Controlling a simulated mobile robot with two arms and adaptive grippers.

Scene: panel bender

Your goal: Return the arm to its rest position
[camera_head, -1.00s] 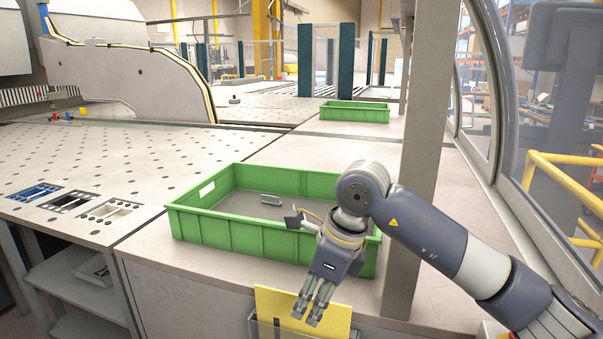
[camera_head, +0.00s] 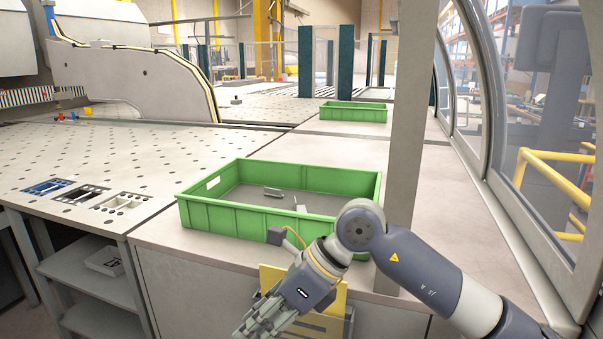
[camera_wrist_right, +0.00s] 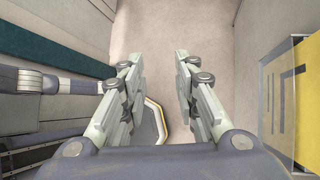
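My right arm (camera_head: 430,275) comes in from the right in the head view. Its gripper (camera_head: 258,322) hangs low in front of the counter, pointing down and left, below the near wall of the green crate. In the right wrist view the gripper (camera_wrist_right: 158,72) has its two fingers apart with nothing between them, above a plain floor. My left gripper is in neither view.
The green crate (camera_head: 230,220) on the counter holds small grey metal parts (camera_head: 273,192). A yellow panel in a holder (camera_head: 335,300) is close behind my gripper. A grey post (camera_head: 404,150) stands beside my arm. Another green crate (camera_head: 353,113) stands further back.

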